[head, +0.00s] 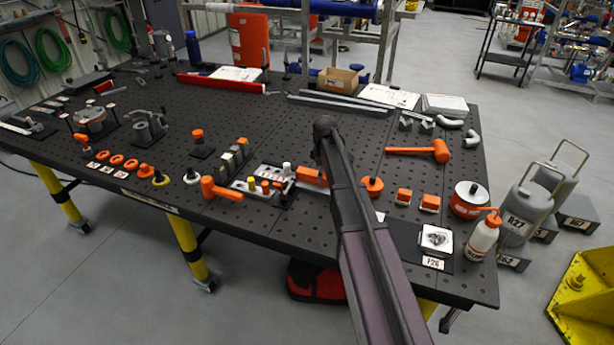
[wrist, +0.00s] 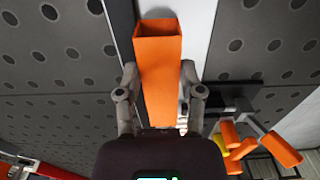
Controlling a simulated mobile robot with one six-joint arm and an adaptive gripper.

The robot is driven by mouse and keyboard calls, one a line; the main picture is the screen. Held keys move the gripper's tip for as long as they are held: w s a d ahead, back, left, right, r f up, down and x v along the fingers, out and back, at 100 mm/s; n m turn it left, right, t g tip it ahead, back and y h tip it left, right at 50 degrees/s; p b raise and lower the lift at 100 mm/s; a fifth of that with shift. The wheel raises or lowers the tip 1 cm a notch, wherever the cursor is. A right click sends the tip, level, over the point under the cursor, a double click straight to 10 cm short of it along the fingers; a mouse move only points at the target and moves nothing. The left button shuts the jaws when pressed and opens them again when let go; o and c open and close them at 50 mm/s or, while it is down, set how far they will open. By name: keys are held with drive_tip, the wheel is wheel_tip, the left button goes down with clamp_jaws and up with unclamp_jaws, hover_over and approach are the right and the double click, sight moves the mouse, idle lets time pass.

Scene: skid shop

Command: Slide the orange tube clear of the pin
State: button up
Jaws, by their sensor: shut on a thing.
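The orange tube (wrist: 160,65) is a square hollow piece in the wrist view, its open, dark end facing the top of the picture. My gripper (wrist: 160,97) has one finger on each side of the tube and is shut on it. A light strip shows behind the tube. In the head view, part of the orange tube (head: 309,175) shows just left of my arm, which hides the gripper and the rest of it. I cannot make out the pin in either view.
A block with coloured pegs (head: 262,187) stands close left of the tube. An orange knob (head: 372,186), small orange blocks (head: 403,196) and an orange mallet (head: 421,151) lie to the right.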

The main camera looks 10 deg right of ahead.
drive_tip(key=shift+s+d, duration=0.25)
drive_tip(key=shift+d, duration=0.25)
drive_tip(key=o, duration=1.1)
drive_tip(key=shift+c, duration=0.2)
drive_tip(key=shift+o, duration=0.7)
drive_tip(key=shift+r, duration=0.1)
drive_tip(key=shift+r+p, duration=1.4)
drive_tip(key=shift+p, duration=0.15)
drive_tip(key=shift+r+p, duration=2)
drive_tip(key=shift+r, duration=0.05)
